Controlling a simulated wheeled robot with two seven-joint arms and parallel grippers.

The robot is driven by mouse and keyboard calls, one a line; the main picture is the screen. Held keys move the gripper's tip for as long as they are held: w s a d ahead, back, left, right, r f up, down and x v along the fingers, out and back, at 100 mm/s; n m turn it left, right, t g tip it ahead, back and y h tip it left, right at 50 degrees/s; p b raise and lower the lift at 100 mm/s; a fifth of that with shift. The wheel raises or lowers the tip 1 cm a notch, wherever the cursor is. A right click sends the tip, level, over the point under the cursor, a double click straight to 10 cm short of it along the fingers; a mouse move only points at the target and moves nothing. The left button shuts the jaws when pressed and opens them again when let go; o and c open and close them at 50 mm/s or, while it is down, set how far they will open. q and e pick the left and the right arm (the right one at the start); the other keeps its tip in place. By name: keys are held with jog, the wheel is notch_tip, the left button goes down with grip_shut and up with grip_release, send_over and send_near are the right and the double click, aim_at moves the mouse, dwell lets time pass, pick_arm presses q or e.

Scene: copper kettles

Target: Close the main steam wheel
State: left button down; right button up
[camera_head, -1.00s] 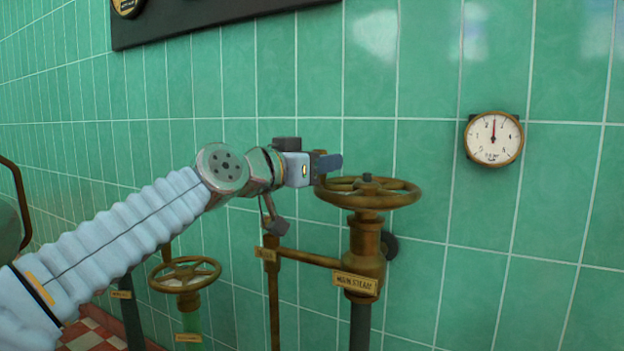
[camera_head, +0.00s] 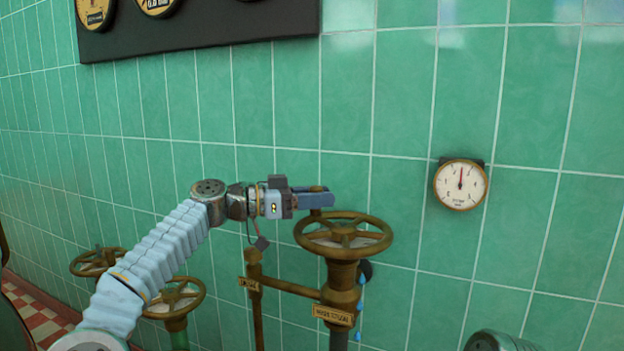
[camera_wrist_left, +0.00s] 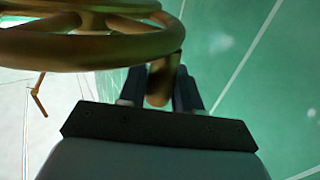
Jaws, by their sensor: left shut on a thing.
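The main steam wheel (camera_head: 372,241) is a brass handwheel on an upright brass valve with a "MAIN STEAM" plate (camera_head: 333,316). A brass handle (camera_head: 317,188) stands up from the far left part of its rim. My left gripper (camera_head: 318,199) comes in from the left and is shut on this handle, above the rim. In the left wrist view the handle (camera_wrist_left: 158,88) sits between the two dark fingers, and the wheel's rim (camera_wrist_left: 90,48) crosses the upper left. My right gripper is out of view.
Two other brass handwheels stand lower left, one (camera_head: 182,296) nearer and one (camera_head: 97,262) farther. A brass side pipe (camera_head: 290,286) joins the valve. A round gauge (camera_head: 461,185) hangs on the green tiled wall, its needle near upright. Blue drops (camera_head: 360,306) show beside the valve.

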pick_arm(q)
jog(key=shift+w+d+f, duration=0.25)
dwell(0.4)
jog(key=c, duration=0.9)
grip_release()
jog(key=shift+r, duration=0.1)
jog(key=s+a+b, duration=0.1)
jog(key=a, duration=1.2)
jog(key=shift+s+a+b, duration=0.3)
jog(key=shift+s+b, duration=0.05)
